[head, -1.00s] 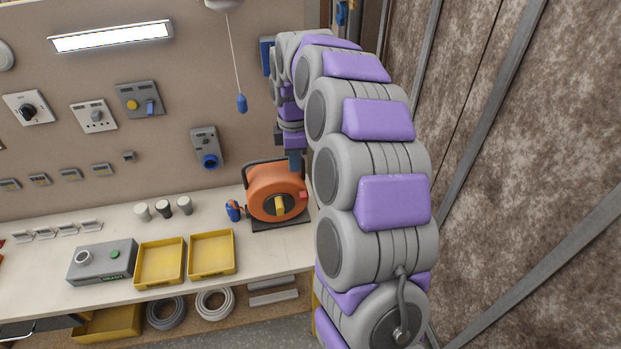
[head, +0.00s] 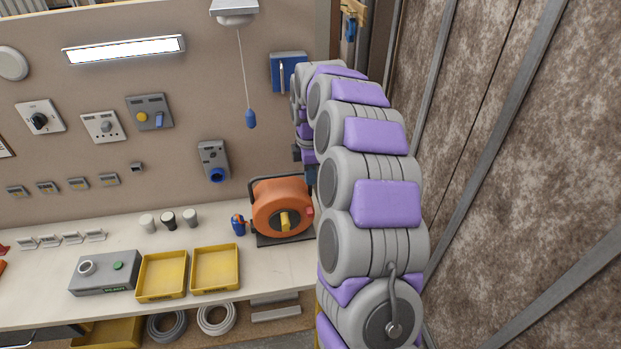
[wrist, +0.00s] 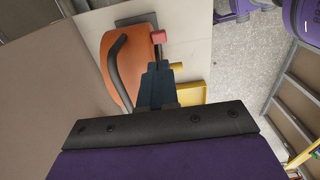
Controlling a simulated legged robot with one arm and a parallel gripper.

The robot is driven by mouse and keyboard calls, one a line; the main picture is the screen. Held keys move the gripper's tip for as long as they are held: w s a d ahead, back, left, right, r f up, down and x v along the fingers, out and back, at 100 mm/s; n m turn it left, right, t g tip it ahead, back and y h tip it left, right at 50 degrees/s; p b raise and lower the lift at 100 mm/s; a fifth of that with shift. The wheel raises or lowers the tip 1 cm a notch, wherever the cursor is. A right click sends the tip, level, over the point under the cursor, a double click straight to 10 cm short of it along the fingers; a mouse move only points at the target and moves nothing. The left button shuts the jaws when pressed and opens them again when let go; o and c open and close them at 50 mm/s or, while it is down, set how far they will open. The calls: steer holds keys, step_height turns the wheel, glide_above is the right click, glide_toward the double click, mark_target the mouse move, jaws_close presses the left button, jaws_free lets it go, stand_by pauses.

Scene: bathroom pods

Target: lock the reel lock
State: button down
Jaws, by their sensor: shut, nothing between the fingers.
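The orange cable reel (head: 282,207) stands on its dark base at the right end of the workbench, with a yellow handle (head: 285,221) at its hub. A small red block, probably the reel lock (head: 309,211), sits on the reel's right edge. In the wrist view the red block (wrist: 158,36) shows beside the orange reel (wrist: 133,72) and its dark carrying handle. My gripper (wrist: 157,72) is shut and empty, with its tips close to the reel near the red block; I cannot tell whether they touch.
A blue cable plug (head: 238,225) lies left of the reel. Two yellow trays (head: 214,291) and a grey box (head: 104,289) stand on the bench (head: 70,312). A pull cord (head: 251,119) hangs above. A brown wall (head: 485,200) stands to the right.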

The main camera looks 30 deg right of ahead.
mark_target(309, 212)
step_height(309, 212, down, 11)
steer(key=shift+f+b, duration=0.1)
steer(key=shift+b, duration=0.8)
steer(key=shift+a, duration=0.1)
steer(key=shift+s+f+p, duration=0.15)
steer(key=shift+f+p, duration=0.25)
steer(key=shift+f, duration=1.15)
steer(key=shift+a+f, duration=0.1)
steer(key=shift+s, duration=0.15)
